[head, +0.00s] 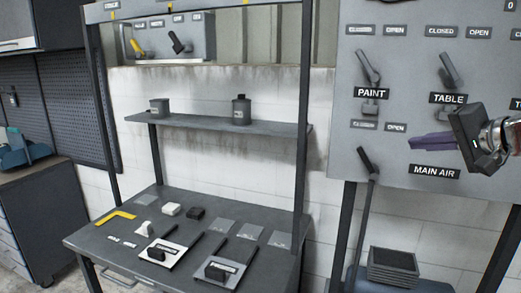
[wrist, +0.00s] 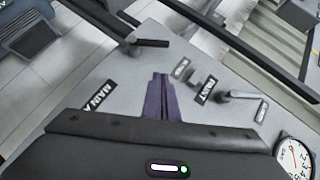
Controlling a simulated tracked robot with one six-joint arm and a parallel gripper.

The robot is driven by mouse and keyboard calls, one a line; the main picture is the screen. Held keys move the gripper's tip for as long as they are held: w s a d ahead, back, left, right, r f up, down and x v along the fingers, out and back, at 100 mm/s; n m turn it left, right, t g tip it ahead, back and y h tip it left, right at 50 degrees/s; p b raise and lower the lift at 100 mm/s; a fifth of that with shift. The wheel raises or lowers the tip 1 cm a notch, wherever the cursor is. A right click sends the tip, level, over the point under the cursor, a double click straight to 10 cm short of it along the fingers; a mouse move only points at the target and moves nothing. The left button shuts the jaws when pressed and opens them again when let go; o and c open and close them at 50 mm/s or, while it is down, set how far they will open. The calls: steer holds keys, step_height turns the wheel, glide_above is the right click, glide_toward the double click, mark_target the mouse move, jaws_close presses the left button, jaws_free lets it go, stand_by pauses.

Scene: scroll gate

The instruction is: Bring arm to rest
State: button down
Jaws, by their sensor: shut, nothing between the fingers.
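My gripper (head: 432,141) is at the right of the head view, in front of the grey lever panel (head: 400,200). Its purple fingers point left and are shut with nothing between them. In the wrist view the shut fingers (wrist: 160,98) point up the picture, over the panel's face. The MAIN AIR lever (head: 366,162) is to the left of the fingertips and apart from them. The PAINT lever (head: 367,66) and the TABLE lever (head: 447,70) are above the gripper.
A workbench (head: 90,240) with small blocks and plates stands at the left, under a shelf (head: 220,124) holding two cans. Stacked dark trays (head: 392,268) sit below the panel. A round gauge (wrist: 295,155) is close to my gripper in the wrist view.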

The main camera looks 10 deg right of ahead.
steer(key=s+a+f+g+h, duration=0.1)
steer(key=s+a+f+g, duration=0.2)
steer(key=f, duration=0.6)
steer(key=s+a+f+g+h, duration=0.15)
steer(key=s+f, duration=0.25)
steer(key=f, duration=0.4)
steer(key=s+a+f+n+g, duration=0.1)
steer(key=s+a+f+n, duration=0.2)
steer(key=a, duration=0.5)
steer(key=s+a+f+n+g, duration=0.1)
steer(key=s+a+f+n, duration=0.3)
steer(key=a, duration=0.5)
steer(key=s+a+f+n+g, duration=0.1)
steer(key=s+a+f+n, duration=0.3)
steer(key=s+a, duration=0.2)
steer(key=a, duration=0.2)
steer(key=shift+s+a+f, duration=0.4)
steer(key=shift+d, duration=0.1)
